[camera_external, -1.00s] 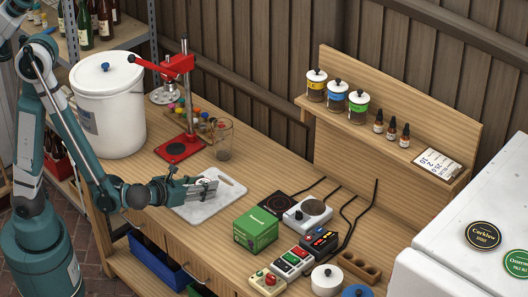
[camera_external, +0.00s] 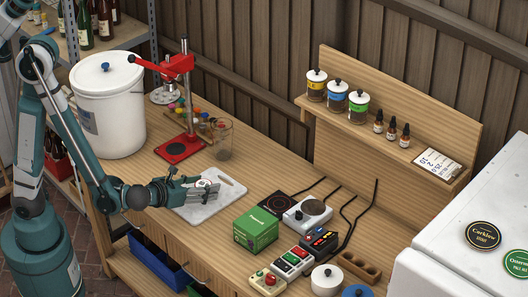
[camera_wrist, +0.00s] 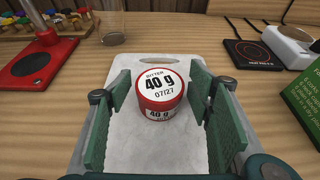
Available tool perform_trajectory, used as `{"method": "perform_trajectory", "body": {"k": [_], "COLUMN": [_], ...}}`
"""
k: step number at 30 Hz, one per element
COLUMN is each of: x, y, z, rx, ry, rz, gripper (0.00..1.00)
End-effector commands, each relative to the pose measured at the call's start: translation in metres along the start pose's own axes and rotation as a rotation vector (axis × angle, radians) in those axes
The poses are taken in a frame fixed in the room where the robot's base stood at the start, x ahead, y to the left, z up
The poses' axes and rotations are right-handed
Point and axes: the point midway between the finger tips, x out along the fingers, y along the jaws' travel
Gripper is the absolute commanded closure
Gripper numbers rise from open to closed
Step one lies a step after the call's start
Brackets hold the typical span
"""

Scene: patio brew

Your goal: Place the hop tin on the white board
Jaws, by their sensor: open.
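The hop tin (camera_wrist: 159,86) is a small round red-and-white tin whose top label reads "BITTER 40 g 07/27". In the wrist view it sits upright on the white board (camera_wrist: 150,145), near the middle of its width. My gripper (camera_wrist: 162,74) is open, with one green-padded finger on each side of the tin and a visible gap on both sides. In the external view my gripper (camera_external: 197,189) is low over the board (camera_external: 231,188), and the tin's pale top (camera_external: 204,183) shows between the fingers, its lower part mostly hidden.
A green box (camera_external: 256,231) and a black hot plate (camera_external: 277,205) stand right of the board. A red bottle capper (camera_external: 181,148) and a glass beaker (camera_external: 221,140) stand behind it. A large white bucket (camera_external: 108,110) is at the left. Bare wood lies behind the board.

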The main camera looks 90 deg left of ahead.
Motion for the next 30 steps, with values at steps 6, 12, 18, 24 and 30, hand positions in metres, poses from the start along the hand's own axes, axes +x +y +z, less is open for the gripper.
{"method": "perform_trajectory", "body": {"k": [6,12,18,24,30], "x": [-0.002,-0.018,-0.041,-0.064,-0.085], "y": [0.000,-0.001,-0.001,-0.001,-0.001], "z": [0.004,0.003,0.004,0.004,0.004], "rx": [0.000,0.002,0.002,0.001,0.002], "ry": [0.000,0.001,0.000,0.000,0.000], "rz": [0.000,-0.002,-0.002,-0.002,-0.003], "gripper": [0.48,0.48,0.48,0.48,0.48]}}
